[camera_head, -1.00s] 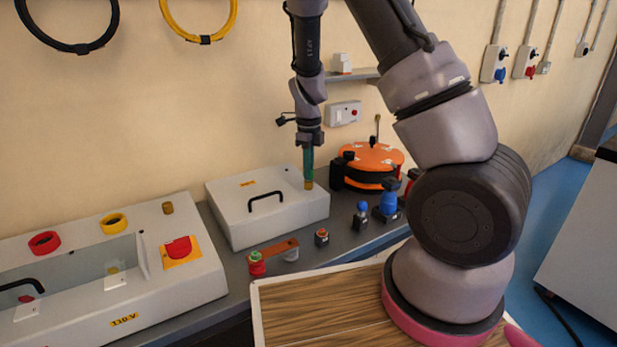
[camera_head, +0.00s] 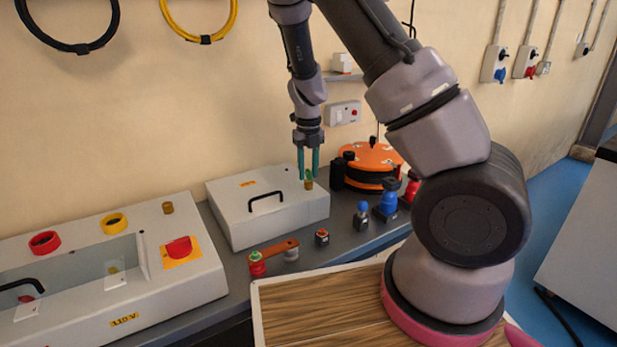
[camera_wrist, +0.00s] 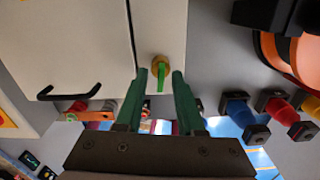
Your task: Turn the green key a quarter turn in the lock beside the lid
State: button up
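The green key (camera_wrist: 161,78) stands in a brass lock (camera_wrist: 161,64) beside the lid (camera_wrist: 65,60) of the grey box. In the head view the key (camera_head: 308,174) sits upright in the lock (camera_head: 308,185) at the right end of the box. My gripper (camera_head: 308,177) points down over the key, with its two green fingers parted. In the wrist view my gripper (camera_wrist: 161,72) is open, one fingertip on each side of the key, with gaps visible. The lid (camera_head: 250,196) is closed and has a black handle (camera_head: 265,200).
An orange cable reel (camera_head: 372,160) stands close to the right of the box. A grey panel (camera_head: 150,285) with a red rotary switch (camera_head: 179,248) is at the left. Space above the lid is free.

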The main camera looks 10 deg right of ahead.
jog(key=shift+r, duration=0.15)
notch_tip(320, 180, up, 10)
jog(key=shift+f, duration=0.25)
jog(key=s+d+r+n+t+y, duration=0.1)
jog(key=s+d+r+n+t, duration=0.2)
jog(key=s+r+n, duration=0.8)
jog(key=s+d+r+n+t+y, duration=0.1)
jog(key=s+d+r+n+t, duration=0.2)
jog(key=s+r+n, duration=0.8)
jog(key=n+t, duration=0.1)
jog(key=n, duration=0.7)
jog(key=shift+a+r, duration=0.1)
